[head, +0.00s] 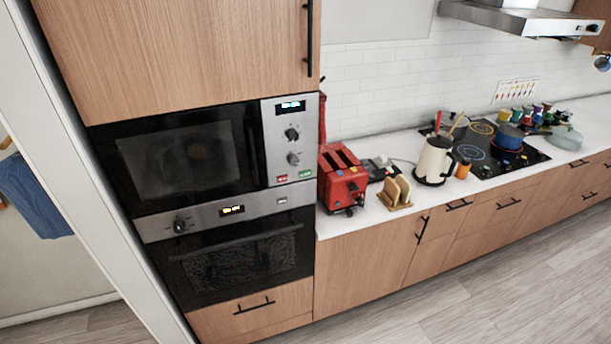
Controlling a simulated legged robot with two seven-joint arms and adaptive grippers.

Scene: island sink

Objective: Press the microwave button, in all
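The microwave (185,157) is built into a tall wooden cabinet at the left of the head view, with its door shut. Its control panel (291,140) is on its right side, with a lit display (290,105) at the top and two round knobs below it. At the bottom of the panel are a red button (282,178) and a green button (305,173). Neither of my grippers shows in the head view.
An oven (240,262) sits below the microwave. A blue pot (509,137) is on the stovetop. The wooden floor in front is clear.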

